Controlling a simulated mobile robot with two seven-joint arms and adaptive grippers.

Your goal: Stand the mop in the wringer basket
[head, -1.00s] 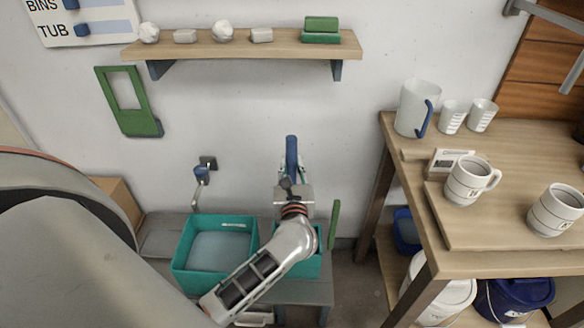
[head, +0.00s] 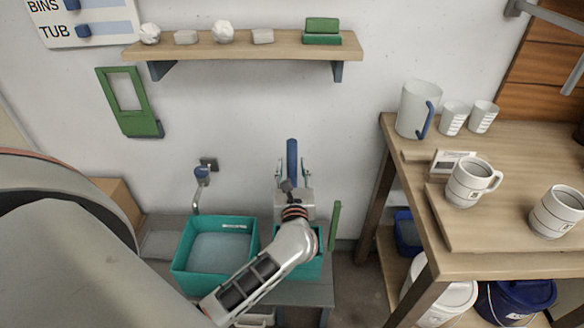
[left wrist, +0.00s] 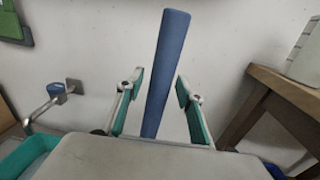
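The mop's blue handle (head: 292,158) stands upright against the wall side and leans slightly in the left wrist view (left wrist: 165,60). Its lower end and head are hidden behind my gripper and arm. My left gripper (head: 292,168) is open, with one finger on each side of the handle and a gap to both. The left wrist view shows the same spread fingers (left wrist: 160,85). Below the gripper is a teal bin (head: 313,268), mostly covered by my arm; I cannot tell whether it holds the wringer basket. My right gripper is not in view.
A teal tub (head: 181,262) of water stands to the left, below a wall tap (head: 201,174). A green upright bar (head: 334,225) is close on the right. A wooden table (head: 470,262) with mugs and a jug (head: 415,108) stands further right. A shelf (head: 240,45) hangs above.

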